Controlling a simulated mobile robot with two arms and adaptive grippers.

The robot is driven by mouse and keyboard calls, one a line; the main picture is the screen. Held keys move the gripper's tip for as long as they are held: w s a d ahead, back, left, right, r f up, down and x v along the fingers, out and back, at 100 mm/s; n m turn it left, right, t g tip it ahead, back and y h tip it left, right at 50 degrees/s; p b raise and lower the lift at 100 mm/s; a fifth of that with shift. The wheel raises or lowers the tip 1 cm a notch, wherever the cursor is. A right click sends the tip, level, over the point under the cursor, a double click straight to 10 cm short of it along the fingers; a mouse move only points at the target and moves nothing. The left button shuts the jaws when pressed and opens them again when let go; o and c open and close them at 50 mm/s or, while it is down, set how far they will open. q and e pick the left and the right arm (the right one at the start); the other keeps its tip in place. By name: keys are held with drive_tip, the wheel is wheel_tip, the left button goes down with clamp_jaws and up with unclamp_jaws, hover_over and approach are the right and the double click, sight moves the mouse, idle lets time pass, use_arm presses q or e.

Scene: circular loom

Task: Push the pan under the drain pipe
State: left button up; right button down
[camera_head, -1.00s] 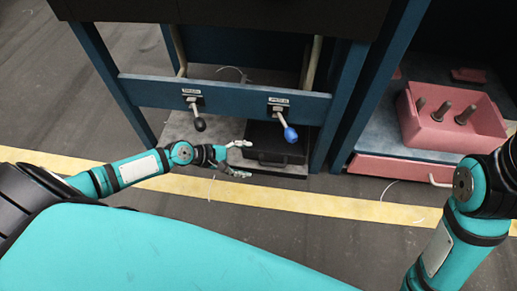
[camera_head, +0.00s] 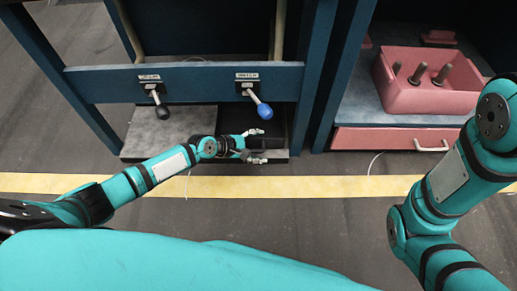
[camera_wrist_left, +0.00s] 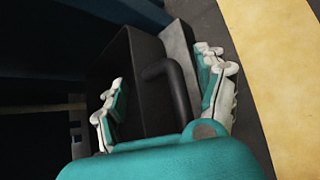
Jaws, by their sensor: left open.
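The black pan (camera_head: 283,118) is a low box on the machine's base plate, under the blue-knobbed lever. In the left wrist view the pan (camera_wrist_left: 138,62) shows its front wall and a bar handle (camera_wrist_left: 178,88). My left gripper (camera_head: 262,146) is open at the pan's front. In the wrist view its fingers (camera_wrist_left: 163,95) are spread, one on each side of the handle; contact is not clear. Cream pipes come down behind the crossbar, one at left (camera_head: 128,30) and one at right (camera_head: 279,32). Which is the drain pipe cannot be told. My right gripper is out of view.
A blue crossbar (camera_head: 210,83) carries a black-knobbed lever (camera_head: 160,108) and a blue-knobbed lever (camera_head: 261,106) above my left arm. The grey plate (camera_head: 150,138) left of the pan is bare. A pink bin (camera_head: 430,97) stands on the right bench. A yellow floor line (camera_head: 330,186) runs in front.

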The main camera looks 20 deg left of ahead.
use_arm(q)
drive_tip(key=shift+w+d+f, duration=0.1)
drive_tip(key=shift+w, duration=0.05)
drive_tip(key=c, duration=1.5)
